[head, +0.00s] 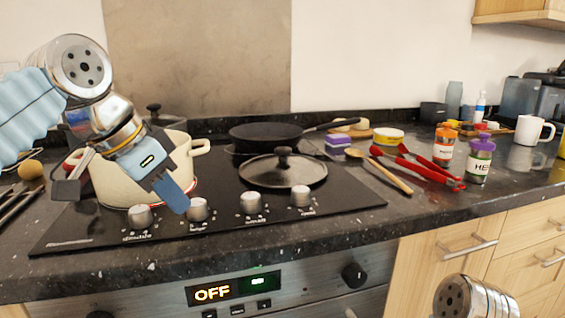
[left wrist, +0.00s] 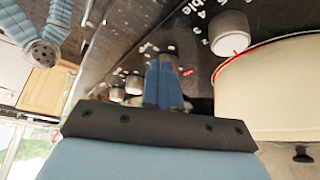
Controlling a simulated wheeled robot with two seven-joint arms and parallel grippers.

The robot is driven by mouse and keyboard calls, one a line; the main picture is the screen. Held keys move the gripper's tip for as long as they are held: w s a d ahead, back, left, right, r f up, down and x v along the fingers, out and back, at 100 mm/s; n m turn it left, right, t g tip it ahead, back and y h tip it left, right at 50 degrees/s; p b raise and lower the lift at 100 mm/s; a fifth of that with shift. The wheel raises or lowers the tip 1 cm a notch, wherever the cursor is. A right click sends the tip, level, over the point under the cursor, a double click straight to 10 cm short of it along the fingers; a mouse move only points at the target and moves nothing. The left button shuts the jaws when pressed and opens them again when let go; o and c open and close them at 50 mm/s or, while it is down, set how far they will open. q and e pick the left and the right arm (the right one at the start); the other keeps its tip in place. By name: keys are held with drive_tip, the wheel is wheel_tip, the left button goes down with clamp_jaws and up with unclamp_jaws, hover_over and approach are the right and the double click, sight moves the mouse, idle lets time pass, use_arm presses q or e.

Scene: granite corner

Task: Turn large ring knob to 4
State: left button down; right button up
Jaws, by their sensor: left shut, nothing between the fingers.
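Four knobs sit in a row along the front of the black hob (head: 330,205): a leftmost knob (head: 140,217), a second knob (head: 198,209), a third knob (head: 251,203) and a rightmost knob (head: 301,196). Their labels are too small to tell which is the large ring knob. My left gripper (head: 176,197) is shut and empty, its blue fingers pointing down close to the second knob. In the left wrist view its fingers (left wrist: 165,85) hide most of that knob; contact is unclear. The leftmost knob (left wrist: 232,48) shows there with printed numbers. My right gripper is out of view.
A cream pot (head: 125,180) stands behind the left knobs, close to my left gripper. A frying pan (head: 265,135) and a lidded pan (head: 284,170) stand on the hob. Red tongs (head: 430,170), a wooden spoon (head: 390,175) and spice jars (head: 480,160) lie or stand right.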

use_arm(q)
drive_tip(key=shift+f+b, duration=0.3)
drive_tip(key=shift+f, duration=0.45)
